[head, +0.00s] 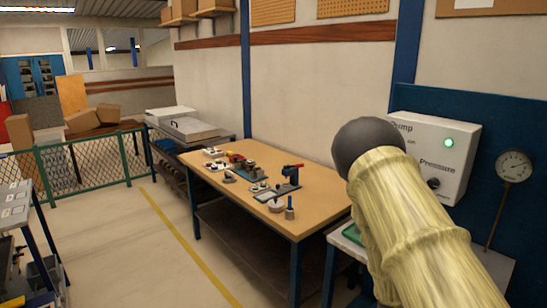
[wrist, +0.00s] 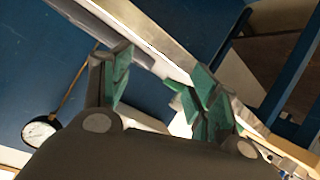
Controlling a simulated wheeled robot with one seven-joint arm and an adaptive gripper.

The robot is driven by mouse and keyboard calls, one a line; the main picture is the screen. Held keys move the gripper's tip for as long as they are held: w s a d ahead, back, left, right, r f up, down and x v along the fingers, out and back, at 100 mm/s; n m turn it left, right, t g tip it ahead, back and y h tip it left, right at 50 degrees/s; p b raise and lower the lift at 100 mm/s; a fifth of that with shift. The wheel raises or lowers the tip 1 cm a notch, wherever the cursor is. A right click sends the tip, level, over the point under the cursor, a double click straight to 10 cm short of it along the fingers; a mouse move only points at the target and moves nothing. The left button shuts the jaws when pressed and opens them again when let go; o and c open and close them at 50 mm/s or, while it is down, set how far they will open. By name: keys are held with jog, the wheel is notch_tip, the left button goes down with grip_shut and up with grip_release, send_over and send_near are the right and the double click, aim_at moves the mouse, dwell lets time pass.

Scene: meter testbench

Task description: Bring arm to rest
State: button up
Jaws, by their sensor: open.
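My gripper (wrist: 160,88) shows in the wrist view with its two green-padded fingers apart and nothing between them. Behind the fingers runs a pale, slanted edge of a bench or shelf; I cannot tell how close it is. In the head view my arm, in a yellowish cover with a dark rounded part, rises at the right in front of the pump panel. My gripper itself does not show in the head view.
A pump panel (head: 436,150) with a lit green lamp and a pressure gauge (head: 514,166) are at the right. The gauge also shows in the wrist view (wrist: 40,131). A wooden workbench (head: 221,186) carries several small fixtures. The floor left of it is clear up to a green fence (head: 100,160).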

jog(key=s+a+f+n+g+y, duration=0.15)
jog(key=s+a+f, duration=0.35)
jog(key=s+f, duration=0.5)
jog(key=s+a+f+n+g+y, duration=0.1)
jog(key=s+a+f+g+y, duration=0.3)
jog(key=s+f, duration=0.6)
jog(key=s+a+g+y, duration=0.1)
jog(key=s+a, duration=0.3)
jog(key=s, duration=0.4)
jog(key=s+a+n+g+y, duration=0.1)
jog(key=s+a, duration=0.4)
jog(key=s, duration=0.4)
jog(key=s+a+n+g+y, duration=0.1)
jog(key=s+a, duration=0.3)
jog(key=s, duration=0.4)
jog(key=shift+s+a+f+g, duration=0.15)
jog(key=shift+f+g, duration=0.2)
